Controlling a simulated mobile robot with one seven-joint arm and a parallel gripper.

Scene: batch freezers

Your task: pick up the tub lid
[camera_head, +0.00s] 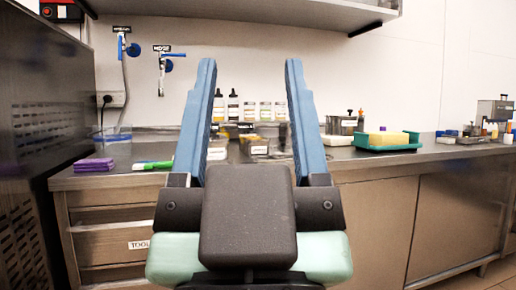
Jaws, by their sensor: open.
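My gripper (250,66) is in the middle of the camera_head view. Its two blue fingers stand upright and wide apart, with nothing between them but the counter and wall behind. I cannot make out the tub lid for certain. A small labelled tub (258,148) sits on the counter, seen between the fingers, and another labelled tub (217,152) shows beside the left finger. A clear tub with something blue (112,134) stands at the left. The fingers and gripper body hide part of the counter.
Purple cloths or sponges (94,164) and a green-handled tool (153,165) lie on the left counter (130,179). Several bottles and jars (250,110) line the wall. A green tray with a yellow block (388,140) stands right. A shelf (300,12) overhangs. A dark cabinet (45,110) borders the left.

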